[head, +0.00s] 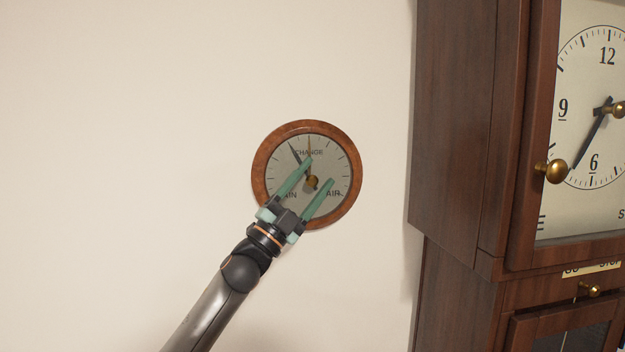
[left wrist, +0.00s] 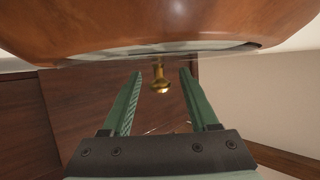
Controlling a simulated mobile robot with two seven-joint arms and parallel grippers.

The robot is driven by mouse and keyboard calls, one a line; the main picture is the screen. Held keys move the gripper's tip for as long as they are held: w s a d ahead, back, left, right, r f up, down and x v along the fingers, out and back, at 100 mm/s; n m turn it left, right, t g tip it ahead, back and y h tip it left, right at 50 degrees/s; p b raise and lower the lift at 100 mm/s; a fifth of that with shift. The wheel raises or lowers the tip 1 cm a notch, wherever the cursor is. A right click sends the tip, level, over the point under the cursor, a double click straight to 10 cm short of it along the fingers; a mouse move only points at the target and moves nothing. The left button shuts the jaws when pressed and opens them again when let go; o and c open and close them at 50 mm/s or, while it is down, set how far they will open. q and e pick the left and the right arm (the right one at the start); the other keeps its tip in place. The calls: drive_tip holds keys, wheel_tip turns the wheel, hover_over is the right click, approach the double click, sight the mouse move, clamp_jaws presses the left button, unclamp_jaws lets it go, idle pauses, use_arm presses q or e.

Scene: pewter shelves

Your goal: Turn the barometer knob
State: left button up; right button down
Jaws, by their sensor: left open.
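The barometer (head: 262,164) is a round dial with a brown wooden rim, fixed on the wall. Its face reads "CHANGE" at the top, with a dark hand and a brass hand. A small brass knob (head: 312,183) sticks out from the centre. In the left wrist view the knob (left wrist: 159,80) shows between and a little beyond the green fingers, with the rim (left wrist: 150,25) across the top. My left gripper (head: 321,171) is open and empty in front of the dial, one finger on each side of the knob; I see no contact. My right gripper is out of view.
A tall dark wooden clock case (head: 460,120) stands to the right of the barometer. Its white clock face (head: 590,110) and brass door knob (head: 555,171) are at the right edge. The pale wall (head: 130,120) to the left is bare.

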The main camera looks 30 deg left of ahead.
use_arm(q)
drive_tip(key=shift+c, duration=0.2)
drive_tip(key=c, duration=0.5)
clamp_jaws()
